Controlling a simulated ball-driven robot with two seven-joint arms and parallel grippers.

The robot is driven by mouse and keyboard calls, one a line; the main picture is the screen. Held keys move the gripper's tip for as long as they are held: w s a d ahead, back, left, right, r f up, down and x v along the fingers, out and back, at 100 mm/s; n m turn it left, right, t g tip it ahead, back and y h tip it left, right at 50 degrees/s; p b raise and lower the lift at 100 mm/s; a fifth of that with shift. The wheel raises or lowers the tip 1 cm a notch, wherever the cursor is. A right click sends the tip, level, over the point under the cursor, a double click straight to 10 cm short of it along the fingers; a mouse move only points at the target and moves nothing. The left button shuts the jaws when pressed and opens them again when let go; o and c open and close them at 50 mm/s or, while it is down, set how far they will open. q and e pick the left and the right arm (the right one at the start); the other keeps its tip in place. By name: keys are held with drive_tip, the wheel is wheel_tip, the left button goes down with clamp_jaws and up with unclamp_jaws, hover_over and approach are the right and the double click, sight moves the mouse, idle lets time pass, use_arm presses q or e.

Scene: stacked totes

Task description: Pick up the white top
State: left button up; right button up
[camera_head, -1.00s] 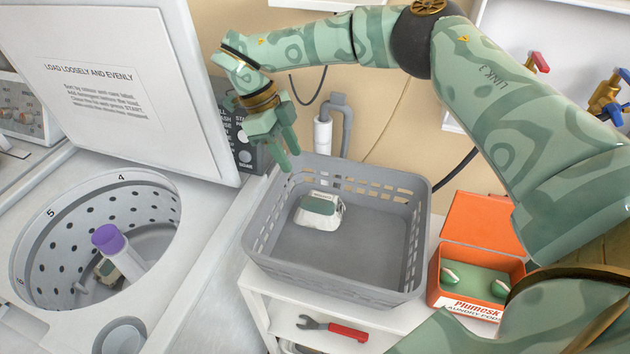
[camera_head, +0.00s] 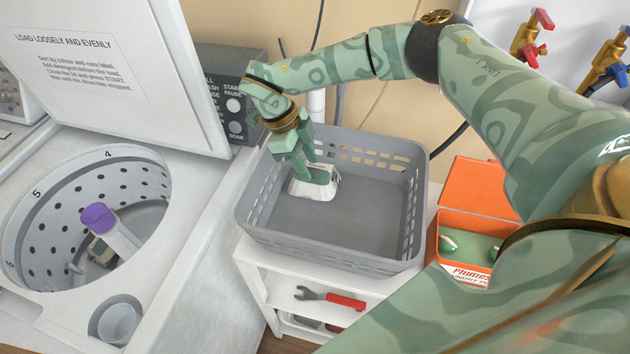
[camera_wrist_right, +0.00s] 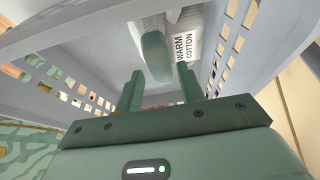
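The white top (camera_head: 303,189) is a small folded bundle with a grey-green patch on its upper side. It lies on the floor of the grey basket (camera_head: 345,255), towards its left back. My right gripper (camera_head: 311,172) points down into the basket over the top and hides part of it. In the right wrist view the two fingers of the right gripper (camera_wrist_right: 160,85) are apart, with the top's green part (camera_wrist_right: 156,55) showing between and beyond them. A printed label reading "WARM COTTON" (camera_wrist_right: 187,45) shows on the white top. I cannot tell whether the fingers touch it. My left gripper is not in view.
The basket's slotted walls surround the gripper. An open washer drum (camera_head: 88,190) holding a purple-capped post is at the left. An orange box (camera_head: 432,245) of laundry pods stands right of the basket. A red-handled wrench (camera_head: 345,301) lies on the shelf below.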

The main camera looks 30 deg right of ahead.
sight(312, 172)
drive_tip(key=x, duration=0.3)
drive_tip(key=shift+w, duration=0.1)
clamp_jaws()
drive_tip(key=shift+r, duration=0.1)
